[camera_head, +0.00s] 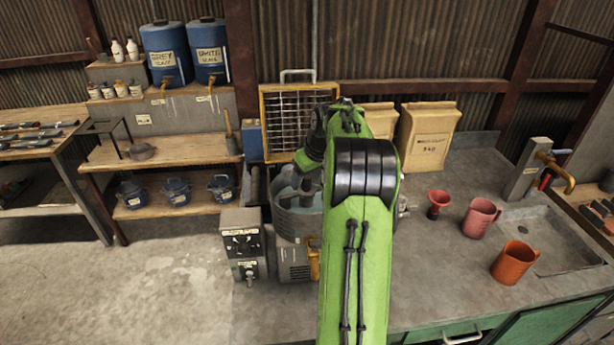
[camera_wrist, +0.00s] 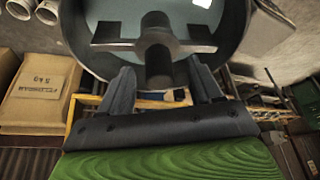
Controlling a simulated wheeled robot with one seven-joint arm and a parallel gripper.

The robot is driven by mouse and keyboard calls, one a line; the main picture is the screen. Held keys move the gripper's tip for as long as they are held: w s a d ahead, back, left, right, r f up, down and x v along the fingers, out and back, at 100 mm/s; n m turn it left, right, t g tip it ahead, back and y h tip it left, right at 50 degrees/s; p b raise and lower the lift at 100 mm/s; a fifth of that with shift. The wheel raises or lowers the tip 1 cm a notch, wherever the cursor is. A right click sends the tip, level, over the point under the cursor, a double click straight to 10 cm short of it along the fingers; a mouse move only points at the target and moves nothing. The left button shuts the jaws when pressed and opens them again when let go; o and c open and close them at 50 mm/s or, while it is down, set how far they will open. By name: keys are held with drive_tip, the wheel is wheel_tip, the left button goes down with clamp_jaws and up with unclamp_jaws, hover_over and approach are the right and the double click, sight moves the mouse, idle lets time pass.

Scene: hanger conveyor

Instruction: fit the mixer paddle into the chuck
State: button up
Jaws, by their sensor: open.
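In the wrist view my gripper (camera_wrist: 160,68) is open, with one dark finger on each side of a dark round shaft-like part with a crossbar (camera_wrist: 156,46). This part stands over the mixer's round metal bowl (camera_wrist: 82,42). I cannot tell whether it is the paddle, the chuck or both joined, nor whether the fingers touch it. In the head view the bowl (camera_head: 296,222) holds pale liquid, and my green arm covers its right side and the gripper's fingertips. A dark vertical part (camera_head: 307,188) shows over the bowl.
A grey control box (camera_head: 243,243) stands left of the bowl. A yellow-framed wire guard (camera_head: 290,105) and paper sacks (camera_head: 428,135) stand behind. A red funnel (camera_head: 438,203), a pink jug (camera_head: 481,217) and an orange jug (camera_head: 513,262) stand on the counter at right.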

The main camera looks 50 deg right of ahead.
drive_tip(key=shift+o, duration=0.5)
drive_tip(key=p+v, duration=0.2)
drive_tip(key=v, duration=1.3)
drive_tip(key=shift+r+p, duration=0.35)
drive_tip(key=shift+r, duration=0.05)
drive_tip(key=shift+a, duration=0.1)
